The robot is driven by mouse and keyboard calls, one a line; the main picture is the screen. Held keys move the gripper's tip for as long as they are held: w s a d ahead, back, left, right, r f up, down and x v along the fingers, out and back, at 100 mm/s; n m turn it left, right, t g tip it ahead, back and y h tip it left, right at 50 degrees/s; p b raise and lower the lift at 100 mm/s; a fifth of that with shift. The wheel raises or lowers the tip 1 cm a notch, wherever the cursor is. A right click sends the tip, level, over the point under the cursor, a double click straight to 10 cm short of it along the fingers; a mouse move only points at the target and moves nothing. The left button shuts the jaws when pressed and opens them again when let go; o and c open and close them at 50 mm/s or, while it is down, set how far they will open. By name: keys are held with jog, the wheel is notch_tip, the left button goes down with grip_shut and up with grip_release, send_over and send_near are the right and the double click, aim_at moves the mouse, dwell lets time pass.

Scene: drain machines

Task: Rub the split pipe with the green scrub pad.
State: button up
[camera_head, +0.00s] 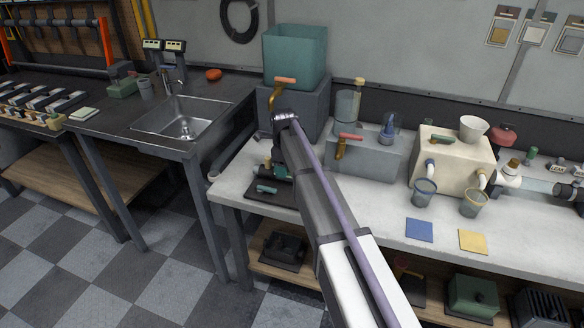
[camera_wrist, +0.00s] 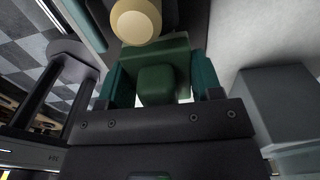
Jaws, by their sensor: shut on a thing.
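My gripper (camera_head: 281,172) is low over the left end of the white bench, largely hidden behind my own arm in the head view. In the wrist view its teal fingers (camera_wrist: 160,86) are shut on a green block-like piece, which I take to be the green scrub pad (camera_wrist: 158,82). A round beige end (camera_wrist: 137,20) shows just beyond the pad; I cannot tell whether it belongs to the split pipe or whether the pad touches it. A dark tray (camera_head: 257,194) with a small teal-handled item (camera_head: 267,188) lies by the gripper.
A grey block with a teal tank (camera_head: 296,57) stands behind the gripper. A grey box (camera_head: 370,160) and a beige box (camera_head: 452,160) stand to the right. A clear pipe (camera_head: 540,186) is at far right. Blue and yellow cloths (camera_head: 419,230) lie on bare bench. A sink (camera_head: 183,118) is left.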

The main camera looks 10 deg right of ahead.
jog(key=shift+a+r, duration=0.1)
jog(key=shift+a, duration=0.05)
notch_tip(320, 180, up, 6)
jog(key=p, duration=0.6)
jog(key=shift+r+p, duration=1.4)
jog(key=shift+p, duration=0.1)
jog(key=shift+r, duration=0.1)
